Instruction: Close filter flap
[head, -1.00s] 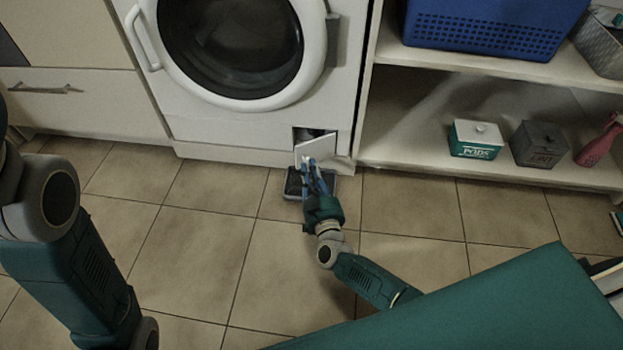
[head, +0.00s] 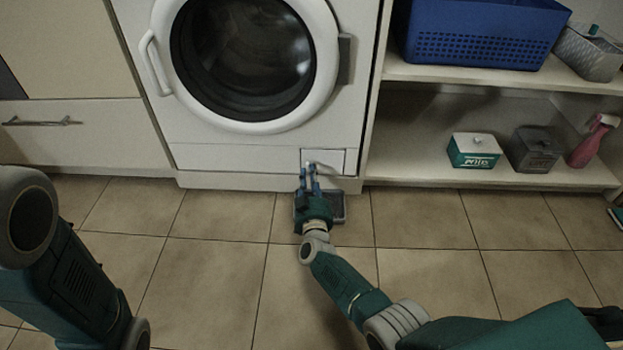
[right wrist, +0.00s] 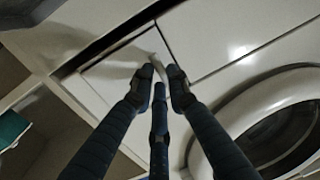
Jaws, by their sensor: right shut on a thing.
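The filter flap (head: 336,157) is a small white panel low on the right of the washing machine front. In the head view it sits in its opening and looks about flush; no dark opening shows. In the right wrist view the flap (right wrist: 118,72) fills the middle left, with a dark seam along its upper edge. My right gripper (head: 309,172) is at the flap's lower left part, its fingers shut on it; in the right wrist view the fingertips (right wrist: 161,80) are close together against the flap. My left gripper is out of view; only my left arm's links show.
The washing machine (head: 262,142) has its round door shut. A dark shallow tray (head: 340,206) lies on the floor below the flap, partly behind my right gripper. A shelf unit (head: 440,177) stands right, holding a teal-and-white box (head: 474,151), a grey box (head: 535,150) and a pink spray bottle (head: 590,143).

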